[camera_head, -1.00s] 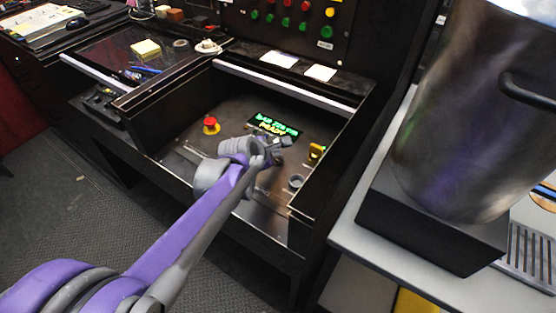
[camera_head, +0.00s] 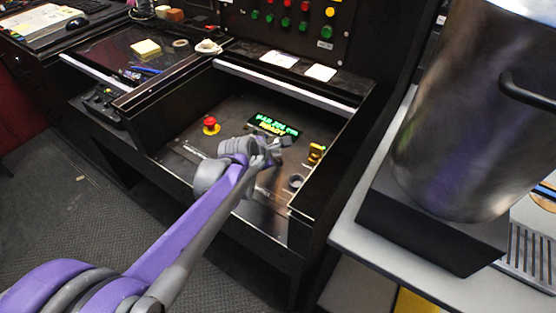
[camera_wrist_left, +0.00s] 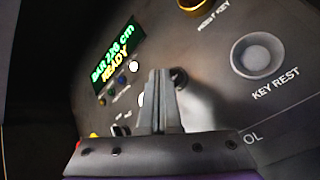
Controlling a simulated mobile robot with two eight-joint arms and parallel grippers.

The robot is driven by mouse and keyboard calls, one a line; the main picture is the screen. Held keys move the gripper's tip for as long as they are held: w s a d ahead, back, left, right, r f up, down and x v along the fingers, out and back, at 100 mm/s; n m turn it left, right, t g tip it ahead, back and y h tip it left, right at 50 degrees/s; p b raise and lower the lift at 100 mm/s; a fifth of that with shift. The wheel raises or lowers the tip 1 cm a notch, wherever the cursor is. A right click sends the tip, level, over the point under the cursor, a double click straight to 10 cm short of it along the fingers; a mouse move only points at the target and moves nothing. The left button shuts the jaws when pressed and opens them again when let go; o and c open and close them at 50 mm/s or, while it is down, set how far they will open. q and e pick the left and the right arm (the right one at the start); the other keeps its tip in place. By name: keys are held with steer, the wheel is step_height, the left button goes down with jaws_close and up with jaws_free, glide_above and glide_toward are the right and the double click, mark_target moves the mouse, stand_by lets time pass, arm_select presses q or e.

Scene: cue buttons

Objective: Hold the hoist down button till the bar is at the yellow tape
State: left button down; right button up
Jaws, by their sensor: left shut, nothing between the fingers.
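My left gripper (camera_head: 277,147) is over the slanted control panel (camera_head: 232,115), its fingers shut and empty. In the left wrist view the closed fingers (camera_wrist_left: 161,90) point at the panel, with a dark round part (camera_wrist_left: 180,77) just behind their tip; I cannot tell whether they touch it. A display (camera_head: 274,125) glows green and yellow; in the left wrist view the display (camera_wrist_left: 115,55) seems to read "BAR 226 cm READY". Small white, blue and green round controls (camera_wrist_left: 122,80) sit below it. I cannot tell which is the hoist down button. The bar and yellow tape are not visible.
A red stop button (camera_head: 210,124) stands on the panel's left, and a yellow key part (camera_head: 316,152) on its right. A grey key rest ring (camera_head: 295,181) is near the gripper. Raised black side walls (camera_head: 330,165) border the panel. A large metal pot (camera_head: 455,110) stands at right.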

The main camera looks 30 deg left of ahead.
arm_select(q)
steer(key=shift+f, duration=0.45)
